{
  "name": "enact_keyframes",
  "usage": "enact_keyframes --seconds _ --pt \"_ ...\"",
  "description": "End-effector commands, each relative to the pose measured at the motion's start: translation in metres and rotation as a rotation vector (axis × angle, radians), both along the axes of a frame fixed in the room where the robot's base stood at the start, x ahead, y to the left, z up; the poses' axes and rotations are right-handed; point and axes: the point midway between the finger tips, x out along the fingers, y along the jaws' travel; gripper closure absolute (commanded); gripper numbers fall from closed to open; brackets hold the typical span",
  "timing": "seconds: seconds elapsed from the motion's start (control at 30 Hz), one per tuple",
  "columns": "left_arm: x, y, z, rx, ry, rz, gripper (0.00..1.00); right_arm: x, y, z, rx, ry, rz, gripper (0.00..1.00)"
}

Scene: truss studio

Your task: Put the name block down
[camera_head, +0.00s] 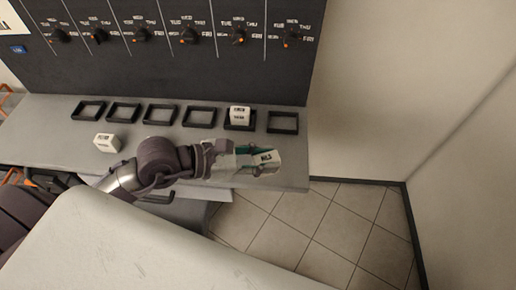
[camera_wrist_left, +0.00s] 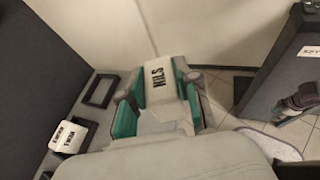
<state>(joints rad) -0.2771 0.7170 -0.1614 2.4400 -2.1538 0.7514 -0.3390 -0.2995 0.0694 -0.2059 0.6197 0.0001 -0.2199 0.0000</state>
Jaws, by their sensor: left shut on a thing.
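The white name block (camera_head: 266,158), marked NILS, is in my left gripper (camera_head: 270,162), which is shut on it. They are over the front right part of the grey shelf (camera_head: 230,148), in front of the empty rightmost black frame (camera_head: 283,122). In the left wrist view the block (camera_wrist_left: 158,84) sits between the teal-sided fingers of my left gripper (camera_wrist_left: 158,92), its lettering running along its length. An empty frame (camera_wrist_left: 84,93) lies to the left there. What seems to be my right gripper (camera_wrist_left: 296,100) shows small at the right edge; its jaws are unclear.
Another white block (camera_head: 240,116) stands in the second frame from the right. A further white block (camera_head: 107,142) lies on the shelf at left. The other frames (camera_head: 160,114) look empty. A dark panel with dials (camera_head: 190,35) rises behind. Tiled floor (camera_head: 340,235) lies right of the shelf.

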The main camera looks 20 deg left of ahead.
Motion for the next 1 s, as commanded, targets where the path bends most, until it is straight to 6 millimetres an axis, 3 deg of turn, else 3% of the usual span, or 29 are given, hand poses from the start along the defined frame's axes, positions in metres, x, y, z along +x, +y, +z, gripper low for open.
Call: enact_keyframes --seconds 0.03,0.4,0.57,0.8,1.0 --pt "0.009 0.005 0.000 0.004 0.000 0.002 1.00 0.000 -0.002 0.008 -0.002 0.000 0.000 0.60" --pt "0.069 0.028 -0.039 0.000 -0.002 0.003 1.00 0.000 -0.015 0.016 -0.018 -0.001 -0.005 0.60" --pt "0.075 0.031 -0.048 -0.002 0.001 0.002 1.00 0.000 -0.015 0.017 -0.018 -0.001 -0.005 0.60" --pt "0.075 0.031 -0.081 -0.002 0.001 0.002 1.00 0.000 -0.013 0.022 -0.016 0.000 -0.002 0.60" --pt "0.075 0.030 -0.085 -0.001 -0.002 0.001 1.00 0.000 -0.008 0.022 -0.010 0.000 -0.002 0.60"
